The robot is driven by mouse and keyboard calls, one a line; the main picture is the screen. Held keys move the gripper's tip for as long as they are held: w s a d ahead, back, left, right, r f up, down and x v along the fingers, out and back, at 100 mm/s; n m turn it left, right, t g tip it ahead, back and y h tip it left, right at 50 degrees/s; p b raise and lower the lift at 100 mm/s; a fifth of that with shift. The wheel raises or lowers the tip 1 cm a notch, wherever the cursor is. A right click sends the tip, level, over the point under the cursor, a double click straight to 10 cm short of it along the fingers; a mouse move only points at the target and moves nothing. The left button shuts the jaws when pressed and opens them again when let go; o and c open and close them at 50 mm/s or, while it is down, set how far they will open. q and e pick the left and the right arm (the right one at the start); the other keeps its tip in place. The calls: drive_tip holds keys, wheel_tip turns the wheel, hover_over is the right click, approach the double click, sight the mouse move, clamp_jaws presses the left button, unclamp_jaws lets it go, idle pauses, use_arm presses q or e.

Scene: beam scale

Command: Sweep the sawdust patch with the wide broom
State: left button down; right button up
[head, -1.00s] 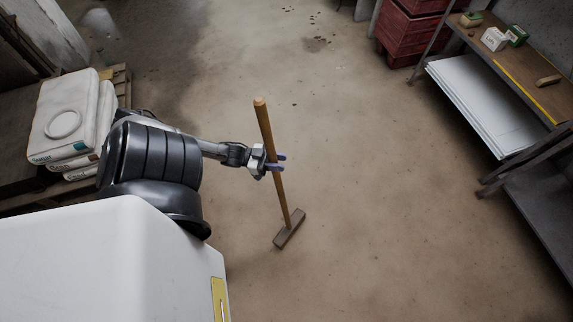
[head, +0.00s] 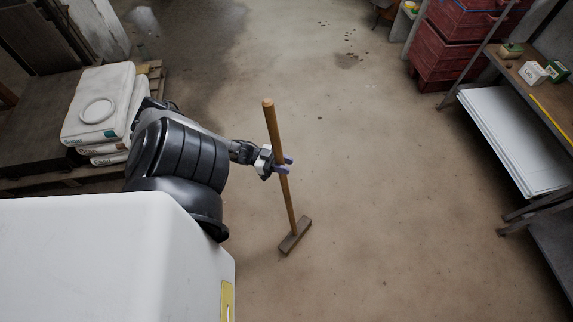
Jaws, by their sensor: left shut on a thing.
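The broom (head: 274,136) has a long wooden handle and a wide, flat brown head (head: 294,236). My left gripper (head: 286,165) is shut on the handle, around its middle. The handle leans a little, with its top to the left, and the head is at the floor; I cannot tell if it touches. A small brownish patch (head: 348,60) with dark specks around it lies on the floor at the top centre, well apart from the broom head. I cannot tell surely that it is the sawdust. My right gripper is not in view.
White sacks (head: 98,108) lie on a wooden pallet at left. Red crates (head: 449,52) stand at the upper right, near a metal workbench (head: 555,91) with small boxes and white sheets (head: 514,141) below. A dark floor stain (head: 185,40) is at upper left. The middle floor is clear.

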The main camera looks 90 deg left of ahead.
use_arm(q)
drive_tip(key=w+d, duration=2.6)
drive_tip(key=w, duration=0.4)
drive_tip(key=shift+d+p, duration=0.15)
drive_tip(key=shift+p, duration=0.25)
idle(0.8)
drive_tip(key=shift+r, duration=0.15)
wheel_tip(320, 180, up, 5)
drive_tip(key=p, duration=0.4)
idle(0.5)
idle(0.5)
